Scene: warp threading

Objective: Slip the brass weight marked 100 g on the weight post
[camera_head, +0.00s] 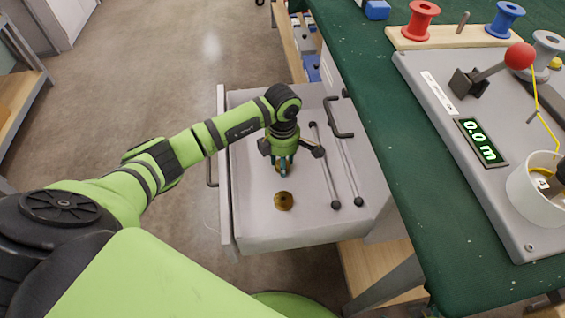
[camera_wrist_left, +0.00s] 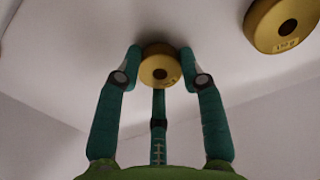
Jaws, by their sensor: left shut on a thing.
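My left gripper (camera_head: 283,168) is down in the open drawer, with its fingers closed around a small brass weight. In the left wrist view the fingers (camera_wrist_left: 160,72) press on the sides of this round, holed brass weight (camera_wrist_left: 160,66). Its mark is too small to read. A second, larger-looking brass weight (camera_head: 284,201) lies free on the drawer floor nearby. It shows at the upper right of the left wrist view (camera_wrist_left: 268,32), with a marking I cannot read surely. I cannot make out the weight post for certain. My right gripper is not clearly seen.
The grey drawer (camera_head: 255,222) also holds two thin rods (camera_head: 330,170) with dark ball ends, right of the gripper. The green bench (camera_head: 400,190) stands right of it, bearing a grey device with a "0.0 m" display (camera_head: 482,141), a red-knobbed lever (camera_head: 519,56), spools and a white cup (camera_head: 530,207).

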